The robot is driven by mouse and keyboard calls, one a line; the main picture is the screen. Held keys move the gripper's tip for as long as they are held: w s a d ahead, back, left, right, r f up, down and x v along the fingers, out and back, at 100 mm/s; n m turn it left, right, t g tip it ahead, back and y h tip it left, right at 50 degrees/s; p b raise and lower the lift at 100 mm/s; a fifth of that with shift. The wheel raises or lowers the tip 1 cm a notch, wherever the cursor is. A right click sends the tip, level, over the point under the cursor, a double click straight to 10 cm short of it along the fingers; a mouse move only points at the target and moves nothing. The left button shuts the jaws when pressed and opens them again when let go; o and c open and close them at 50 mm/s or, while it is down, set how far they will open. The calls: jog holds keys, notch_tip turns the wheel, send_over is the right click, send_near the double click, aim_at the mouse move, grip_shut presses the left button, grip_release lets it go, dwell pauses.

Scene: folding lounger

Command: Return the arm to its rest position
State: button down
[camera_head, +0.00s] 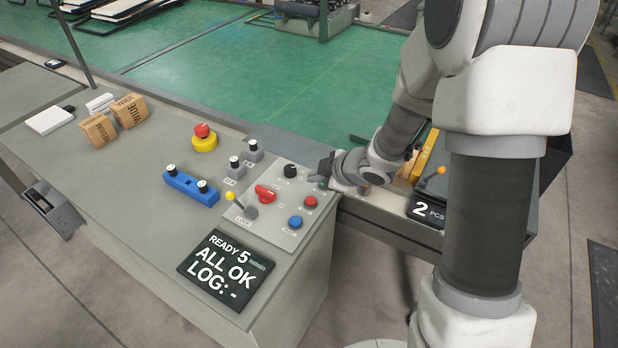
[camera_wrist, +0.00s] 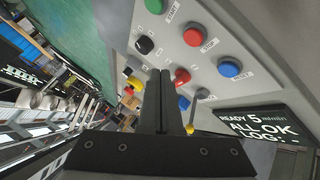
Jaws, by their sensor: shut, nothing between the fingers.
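My arm reaches down from the upper right in the head view, and my gripper (camera_head: 322,172) is over the right edge of the grey control panel (camera_head: 273,222). In the wrist view my gripper (camera_wrist: 160,74) is shut, its two dark fingers together with nothing between them. Past the fingers the panel carries a green START button (camera_wrist: 155,6), a red STOP button (camera_wrist: 193,36) and a blue button (camera_wrist: 230,66). I cannot tell whether the fingertips touch the panel. The green button is hidden or unclear in the head view.
A yellow-knobbed lever (camera_head: 231,196) and a red knob (camera_head: 264,193) stick up from the panel. A display (camera_head: 226,270) reads "ALL OK". Cardboard boxes (camera_head: 128,110) and a red-and-yellow emergency button (camera_head: 203,137) stand farther left. A "2 PCS" display (camera_head: 427,211) sits beside my arm.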

jog(key=s+d+r+m+t+h+p, duration=0.1)
jog(key=s+d+r+m+h, duration=0.2)
jog(key=d+r, duration=0.4)
jog(key=s+d+r+m+t+h, duration=0.15)
jog(key=d+r+m+h, duration=0.3)
jog(key=r, duration=0.45)
jog(key=s+a+r+m+g+y+p, duration=0.1)
jog(key=s+r+m+g, duration=0.1)
jog(key=s, duration=0.8)
jog(key=s+a+r+m+g+y, duration=0.1)
jog(key=s+r+m, duration=0.4)
jog(key=s, duration=0.6)
jog(key=shift+m+g+p, duration=0.4)
jog(key=shift+m+g, duration=0.15)
jog(key=shift+m, duration=0.6)
